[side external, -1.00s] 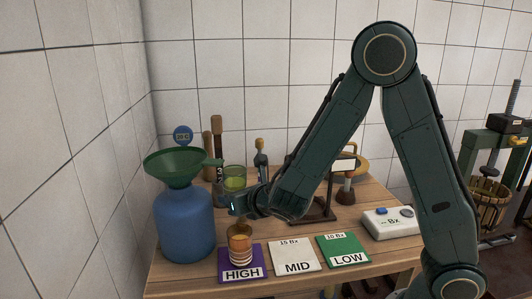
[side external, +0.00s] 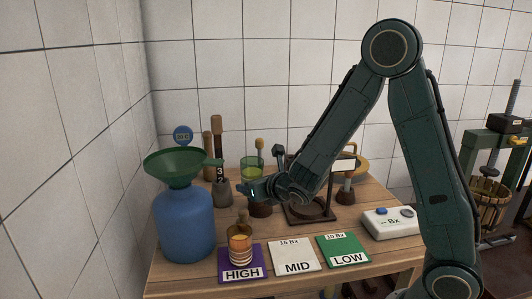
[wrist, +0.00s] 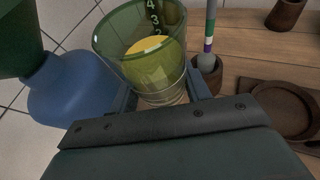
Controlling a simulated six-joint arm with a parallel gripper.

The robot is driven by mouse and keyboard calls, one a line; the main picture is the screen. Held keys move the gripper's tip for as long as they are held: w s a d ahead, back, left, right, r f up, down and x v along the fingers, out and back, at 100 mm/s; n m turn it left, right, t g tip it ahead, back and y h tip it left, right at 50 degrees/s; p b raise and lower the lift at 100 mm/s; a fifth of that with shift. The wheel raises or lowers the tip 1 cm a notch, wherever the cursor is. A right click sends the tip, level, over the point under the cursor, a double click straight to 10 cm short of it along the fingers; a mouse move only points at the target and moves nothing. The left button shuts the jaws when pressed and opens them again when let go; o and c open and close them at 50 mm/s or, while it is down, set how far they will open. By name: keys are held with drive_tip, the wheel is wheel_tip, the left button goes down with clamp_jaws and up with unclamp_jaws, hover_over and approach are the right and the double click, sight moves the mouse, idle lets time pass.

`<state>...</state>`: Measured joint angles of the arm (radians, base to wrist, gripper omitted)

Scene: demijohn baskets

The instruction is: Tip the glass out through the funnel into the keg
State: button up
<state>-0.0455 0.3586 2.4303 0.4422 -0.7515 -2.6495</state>
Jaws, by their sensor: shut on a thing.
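My gripper (side external: 254,188) is shut on a clear greenish glass (side external: 251,170) and holds it upright above the table. In the wrist view the glass (wrist: 110,45) stands between my two fingers (wrist: 163,90), with yellow liquid inside. The green funnel (side external: 183,168) sits in the mouth of the blue keg (side external: 184,225), to the left of the glass and apart from it. In the wrist view the keg (wrist: 75,90) and the dark green funnel (wrist: 15,40) are at the left edge.
A dark numbered cylinder (side external: 221,188) stands between the funnel and the glass. A small bottle with stacked rings (side external: 240,250) stands on the purple HIGH card (side external: 243,274). MID (side external: 296,256) and LOW (side external: 343,250) cards lie to its right, near a white meter (side external: 390,222). A tiled wall closes the left side.

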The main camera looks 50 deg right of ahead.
drive_tip(key=w+a+r, duration=0.1)
drive_tip(key=w+r, duration=0.5)
drive_tip(key=r, duration=0.8)
drive_tip(key=shift+n+y, duration=0.4)
drive_tip(key=shift+n, duration=0.1)
drive_tip(key=w+a, duration=0.1)
drive_tip(key=a, duration=0.2)
drive_tip(key=w+a+r, duration=0.1)
drive_tip(key=w+a, duration=0.1)
drive_tip(key=w+a+r, duration=0.1)
drive_tip(key=a, duration=0.2)
drive_tip(key=shift+w+a+r, duration=0.2)
drive_tip(key=shift+w+a, duration=0.1)
drive_tip(key=a+r+n+y, duration=0.1)
drive_tip(key=a+r, duration=0.3)
drive_tip(key=a, duration=0.6)
drive_tip(key=shift+w+a+t, duration=0.3)
drive_tip(key=shift+w+a, duration=0.05)
drive_tip(key=shift+f, duration=0.25)
drive_tip(key=shift+f, duration=1.75)
drive_tip(key=shift+w+a+r+m+y, duration=0.15)
drive_tip(key=shift+a+r+m+y, duration=0.05)
drive_tip(key=shift+a+m+y, duration=0.65)
drive_tip(key=shift+w+a+r+m+t+y, duration=0.1)
drive_tip(key=shift+a+m+t+y, duration=0.3)
drive_tip(key=shift+m, duration=0.55)
drive_tip(key=shift+w+a+r+m+t+y, duration=0.1)
drive_tip(key=shift+a+m+t+y, duration=0.1)
drive_tip(key=shift+a+m+y, duration=0.55)
drive_tip(key=shift+m, duration=0.55)
